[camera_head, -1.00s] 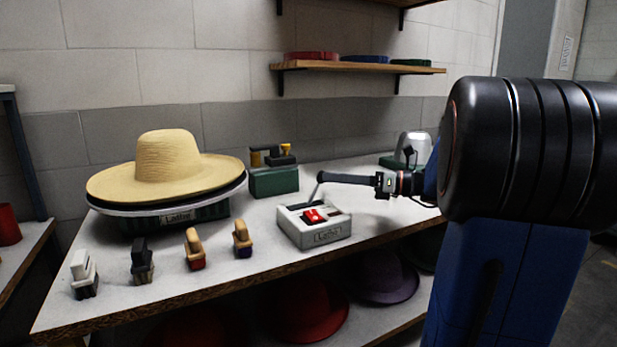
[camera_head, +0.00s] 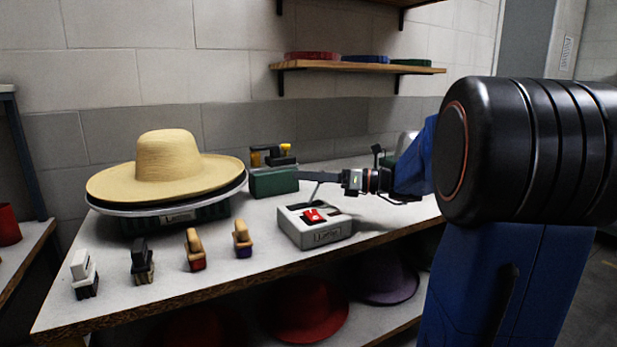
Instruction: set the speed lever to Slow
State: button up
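My gripper (camera_head: 302,176) is at the table's middle, fingers pointing left, seen side-on, so its opening is unclear. Its tips overlap the right end of a green box (camera_head: 273,183); I cannot tell if they touch. Black and yellow parts (camera_head: 285,150) stand on that box. In front, a pale control box (camera_head: 316,236) has a red switch (camera_head: 313,215) and a front label. A thin grey rod (camera_head: 315,190) rises behind the switch, just below my gripper. I cannot read any speed marking, nor tell for sure which part is the speed lever.
A straw hat (camera_head: 166,165) sits on the round lathe plate (camera_head: 130,211) at the left. Several small brushes or stamps, such as a white one (camera_head: 83,268), stand along the front of the table (camera_head: 210,278). A wall shelf (camera_head: 350,68) hangs above; hats lie below the table.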

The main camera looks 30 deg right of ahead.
grip_shut()
